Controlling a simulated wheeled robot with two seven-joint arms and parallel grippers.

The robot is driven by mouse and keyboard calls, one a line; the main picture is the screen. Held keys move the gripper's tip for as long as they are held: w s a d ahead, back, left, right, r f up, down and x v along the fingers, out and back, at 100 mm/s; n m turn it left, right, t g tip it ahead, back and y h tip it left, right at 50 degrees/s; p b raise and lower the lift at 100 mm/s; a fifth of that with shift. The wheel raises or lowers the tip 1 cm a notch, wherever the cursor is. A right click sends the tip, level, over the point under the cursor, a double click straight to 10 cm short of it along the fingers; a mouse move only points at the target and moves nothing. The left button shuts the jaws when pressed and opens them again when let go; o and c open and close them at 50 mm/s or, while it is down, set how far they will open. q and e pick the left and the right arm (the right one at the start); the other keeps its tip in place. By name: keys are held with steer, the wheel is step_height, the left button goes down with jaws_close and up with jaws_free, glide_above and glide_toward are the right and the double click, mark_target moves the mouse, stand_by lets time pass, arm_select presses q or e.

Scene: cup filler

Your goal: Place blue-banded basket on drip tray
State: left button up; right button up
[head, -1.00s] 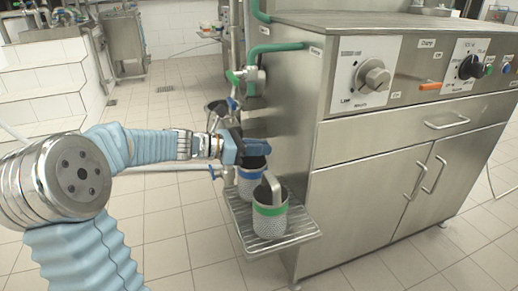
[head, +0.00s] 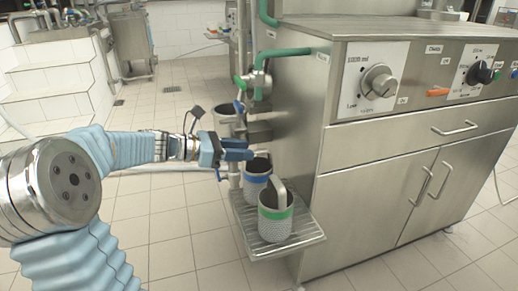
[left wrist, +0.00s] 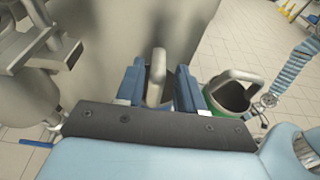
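The blue-banded basket (head: 256,183) is a grey perforated cup with a looped handle (left wrist: 157,75). In the head view it appears to stand upright on the rear part of the wire drip tray (head: 262,246); its base is partly hidden. The green-banded basket (head: 275,222) stands in front of it on the same tray, and shows at right in the left wrist view (left wrist: 230,98). My left gripper (head: 250,150) is at the blue-banded basket's rim. In the wrist view its fingers are apart, with the handle between them and narrow gaps beside it.
The steel cabinet (head: 380,170) with knobs and doors stands right of the tray. Pipes and a green valve (head: 256,82) rise above the baskets. Tiled floor (head: 190,240) is open to the left of the tray.

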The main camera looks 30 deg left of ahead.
arm_select(q)
steer(key=v, duration=0.5)
